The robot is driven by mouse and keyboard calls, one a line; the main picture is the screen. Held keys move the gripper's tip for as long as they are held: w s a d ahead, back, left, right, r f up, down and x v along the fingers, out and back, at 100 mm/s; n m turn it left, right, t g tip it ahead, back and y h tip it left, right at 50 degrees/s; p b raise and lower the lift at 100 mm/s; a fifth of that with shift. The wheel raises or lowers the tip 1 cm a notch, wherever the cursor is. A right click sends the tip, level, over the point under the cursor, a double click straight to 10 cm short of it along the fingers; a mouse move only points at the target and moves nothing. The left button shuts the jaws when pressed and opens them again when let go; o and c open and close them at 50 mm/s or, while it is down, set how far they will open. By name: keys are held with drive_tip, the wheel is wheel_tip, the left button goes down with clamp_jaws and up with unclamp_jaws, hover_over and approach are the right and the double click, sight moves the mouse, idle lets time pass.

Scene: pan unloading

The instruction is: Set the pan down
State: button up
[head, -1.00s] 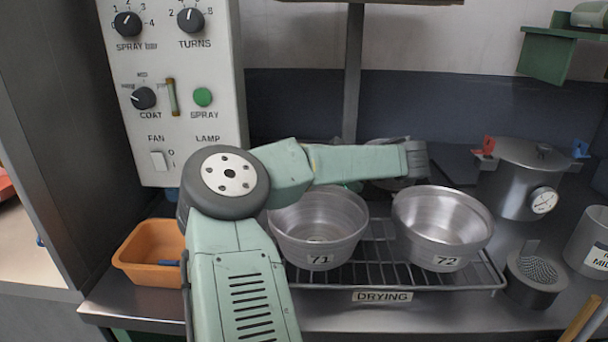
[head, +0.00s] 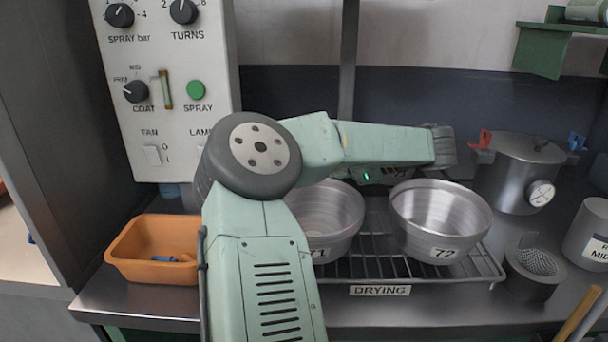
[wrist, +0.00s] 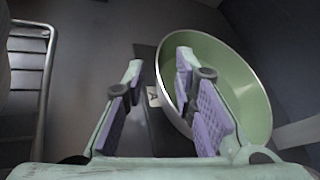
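A pan with a pale green inside and a bright metal rim (wrist: 264,140) shows in the wrist view, right of centre, its mouth turned toward the camera. My gripper (wrist: 160,64) has its two purple-padded fingers spread apart. The right finger overlaps the pan's mouth and the left finger is outside the rim; whether either touches the pan I cannot tell. A small white label shows between the fingers. In the head view my arm hides the gripper's fingers and this pan.
Metal bowls marked 71 (head: 335,215) and 72 (head: 440,220) stand on the wire drying rack (head: 385,262). An orange bin (head: 150,250) is at left. A lidded pot with a gauge (head: 517,172) and a mesh-topped cup (head: 535,265) are at right. A rack edge (wrist: 30,80) shows in the wrist view.

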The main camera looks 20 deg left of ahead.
drive_tip(key=shift+d+r+p, duration=0.5)
drive_tip(key=shift+r+p, duration=0.1)
drive_tip(key=shift+p, duration=0.25)
drive_tip(key=shift+s+d+p, duration=0.15)
drive_tip(key=shift+d+p, duration=0.25)
drive_tip(key=shift+p, duration=0.15)
drive_tip(key=shift+d+f, duration=0.1)
drive_tip(key=shift+d, duration=0.05)
